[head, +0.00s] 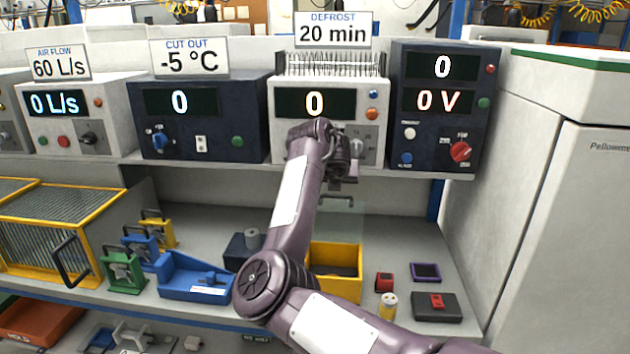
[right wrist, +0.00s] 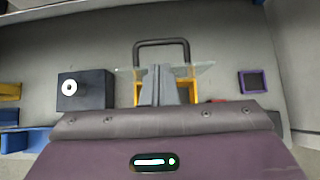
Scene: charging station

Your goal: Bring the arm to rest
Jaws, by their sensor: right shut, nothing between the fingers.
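My right arm reaches in from the lower right of the head view and bends upward in the middle. My right gripper (head: 343,184) is in front of the white unit (head: 285,125) under the "DEFROST 20 min" sign (head: 333,30), near the shelf edge. In the right wrist view its two grey fingers (right wrist: 159,82) are together with nothing between them. They appear over the yellow bin (right wrist: 182,90), which the head view also shows, partly hidden by my arm (head: 336,258). My left gripper is in neither view.
Other instruments flank the white unit: a dark one (head: 205,145) and one reading 0 V (head: 440,78). Below stand a dark block with a round knob (right wrist: 84,92), a blue tray (head: 195,292) and a purple frame (right wrist: 252,82). A white cabinet (head: 565,215) bounds the right.

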